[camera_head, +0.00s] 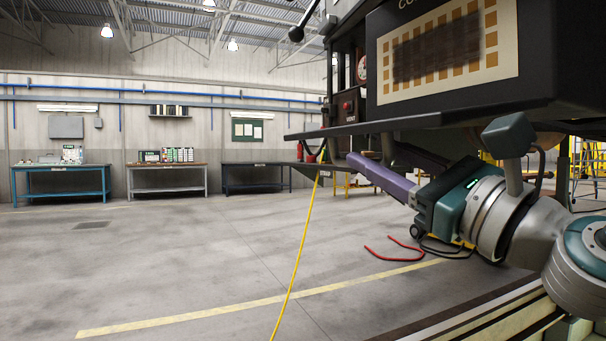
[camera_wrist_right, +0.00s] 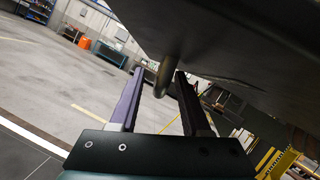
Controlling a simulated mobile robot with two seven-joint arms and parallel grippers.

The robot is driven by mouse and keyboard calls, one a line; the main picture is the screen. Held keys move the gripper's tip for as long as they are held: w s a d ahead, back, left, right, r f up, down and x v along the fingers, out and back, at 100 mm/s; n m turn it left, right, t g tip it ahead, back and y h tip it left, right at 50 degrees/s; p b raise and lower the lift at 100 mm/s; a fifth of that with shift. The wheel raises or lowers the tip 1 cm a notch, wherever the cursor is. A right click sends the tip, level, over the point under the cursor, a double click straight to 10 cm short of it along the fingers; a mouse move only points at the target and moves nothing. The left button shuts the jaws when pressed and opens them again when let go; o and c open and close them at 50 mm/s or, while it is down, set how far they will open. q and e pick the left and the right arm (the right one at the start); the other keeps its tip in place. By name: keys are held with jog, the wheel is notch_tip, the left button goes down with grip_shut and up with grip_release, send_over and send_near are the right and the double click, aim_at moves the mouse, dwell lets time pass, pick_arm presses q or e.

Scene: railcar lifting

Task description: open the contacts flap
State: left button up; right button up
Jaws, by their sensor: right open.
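A dark box (camera_head: 540,60) hangs at the upper right of the head view, with cut-off lettering starting "CO" above a cream panel of orange squares (camera_head: 449,47). I cannot tell for sure which part is the contacts flap. My right gripper (camera_head: 357,161), with purple fingers, is below the dark ledge (camera_head: 425,117) under this box. In the right wrist view my right gripper (camera_wrist_right: 158,73) is open. A rounded grey handle or hook (camera_wrist_right: 165,75) hangs from a dark underside (camera_wrist_right: 240,60) between its fingertips; contact cannot be told. My left gripper is not in view.
A yellow cable (camera_head: 305,240) hangs down to the floor left of my right arm. Red and black hoses (camera_head: 395,257) lie on the floor beyond it. Workbenches (camera_head: 62,181) stand along the far wall. The floor at left is clear.

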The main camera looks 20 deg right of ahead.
jog(key=v, duration=0.3)
jog(key=shift+w+f+b, duration=0.1)
jog(key=shift+f+b, duration=0.1)
jog(key=shift+b, duration=0.2)
jog(key=shift+s+d, duration=0.15)
jog(key=shift+s, duration=0.5)
